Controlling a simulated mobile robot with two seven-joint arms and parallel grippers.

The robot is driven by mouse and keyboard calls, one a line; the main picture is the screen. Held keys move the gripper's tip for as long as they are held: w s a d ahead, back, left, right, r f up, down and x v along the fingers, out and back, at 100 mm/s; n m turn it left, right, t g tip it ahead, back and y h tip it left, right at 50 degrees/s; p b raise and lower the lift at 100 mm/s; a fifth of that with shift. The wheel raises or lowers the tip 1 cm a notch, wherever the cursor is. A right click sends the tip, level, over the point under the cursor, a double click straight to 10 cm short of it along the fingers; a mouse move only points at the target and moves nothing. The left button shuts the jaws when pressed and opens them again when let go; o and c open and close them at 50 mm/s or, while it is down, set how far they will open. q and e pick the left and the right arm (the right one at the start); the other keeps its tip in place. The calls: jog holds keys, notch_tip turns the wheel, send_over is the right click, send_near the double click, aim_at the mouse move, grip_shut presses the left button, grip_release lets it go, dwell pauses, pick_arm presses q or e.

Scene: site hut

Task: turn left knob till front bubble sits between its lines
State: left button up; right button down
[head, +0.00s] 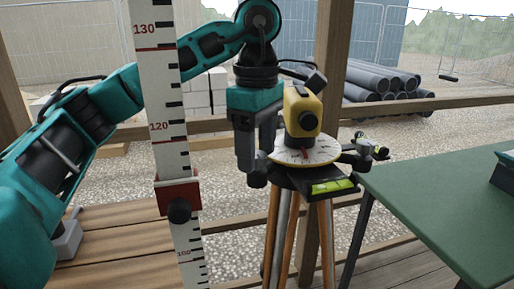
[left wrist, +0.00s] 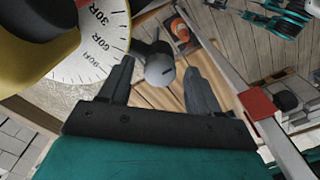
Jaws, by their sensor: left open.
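A yellow level instrument (head: 303,112) stands on a white graduated dial (head: 318,152) atop a wooden-legged tripod. The front vial (head: 333,186) glows green on the dark base; its bubble is too small to place against its lines. My left gripper (head: 252,172) points down at the left of the dial, open. The left knob (head: 257,181) is mostly behind the fingers; in the left wrist view the grey knob (left wrist: 159,68) shows between the two open fingers (left wrist: 158,82), with gaps on both sides. My right gripper is not in view.
A tall graduated staff (head: 165,80) with a red clamp (head: 178,196) stands left of the tripod, in front of my left arm. A green table (head: 440,200) is close on the right. A second vial (head: 377,151) sits right of the dial.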

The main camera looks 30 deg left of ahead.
pick_arm(q)
jog(key=c, duration=1)
jog(key=shift+c, duration=0.2)
